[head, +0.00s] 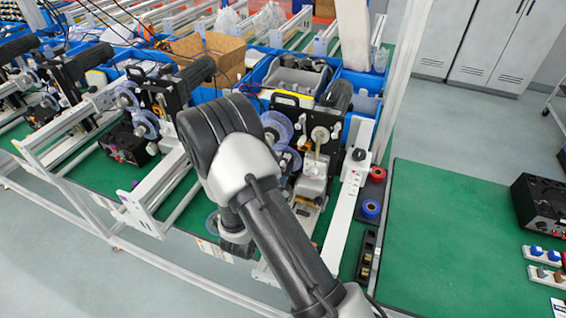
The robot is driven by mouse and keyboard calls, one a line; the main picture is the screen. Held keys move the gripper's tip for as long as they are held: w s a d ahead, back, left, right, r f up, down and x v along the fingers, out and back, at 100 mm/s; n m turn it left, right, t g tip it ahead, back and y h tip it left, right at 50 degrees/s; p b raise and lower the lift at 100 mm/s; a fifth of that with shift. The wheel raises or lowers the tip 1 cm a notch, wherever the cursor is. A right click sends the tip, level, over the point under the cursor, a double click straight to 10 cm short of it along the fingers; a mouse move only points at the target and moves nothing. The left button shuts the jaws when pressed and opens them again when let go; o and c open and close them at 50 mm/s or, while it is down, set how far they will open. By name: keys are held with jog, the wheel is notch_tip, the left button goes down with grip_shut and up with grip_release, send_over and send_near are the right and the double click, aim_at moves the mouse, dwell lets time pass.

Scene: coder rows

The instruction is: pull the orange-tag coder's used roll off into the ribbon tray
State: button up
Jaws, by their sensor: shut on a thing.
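The nearest coder (318,131) stands in the middle of the head view, a dark plate with reels on its face. A pale bluish roll (277,127) shows on its left side, partly covered by my arm. I cannot make out an orange tag on any coder. My arm crosses the middle of the view, and its dark wrist part hangs low at the left of the arm. My gripper's fingers and whatever is between them are hidden behind the arm. I cannot tell which container is the ribbon tray.
More coders (150,100) stand in a row at the left on white rails. Blue bins (362,84) and a cardboard box (208,50) are behind. Red and blue rolls (371,209) lie right of the coder. The green mat (440,235) at the right has free room.

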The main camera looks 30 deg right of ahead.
jog(key=shift+p+v, duration=0.3)
jog(key=shift+v, duration=2.1)
jog(key=shift+s+a, duration=0.1)
